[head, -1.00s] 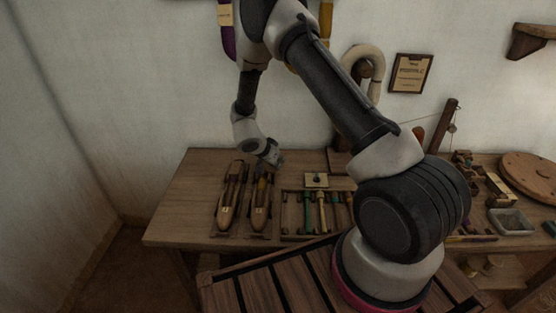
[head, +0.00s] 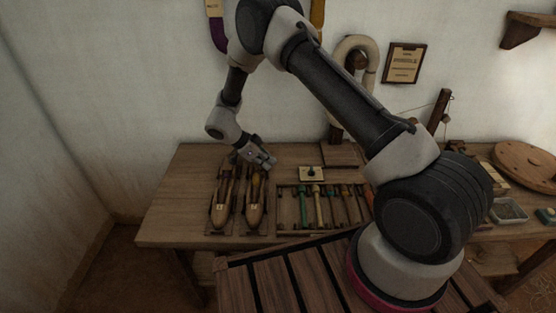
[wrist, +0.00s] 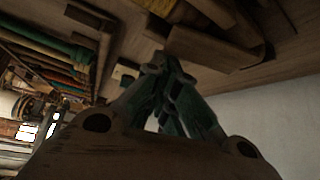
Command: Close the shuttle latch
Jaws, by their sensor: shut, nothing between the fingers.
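Two long wooden shuttles lie side by side on the bench in the head view, the left shuttle (head: 221,208) and the right shuttle (head: 255,208), pointed ends toward me. My gripper (head: 270,163) is over the far end of the right shuttle and covers part of it. In the wrist view my gripper's greenish fingers (wrist: 166,66) are together and hold nothing. A dark wooden body (wrist: 212,38), likely a shuttle, shows just beyond the fingertips; I cannot tell whether they touch it. I cannot make out the latch or its position.
A wooden tray (head: 279,224) with several coloured bobbins sits right of the shuttles. A small pale plate (head: 312,174) with a dark knob is behind it. A round wooden disc (head: 530,168) lies far right. The bench's left end (head: 172,205) is clear.

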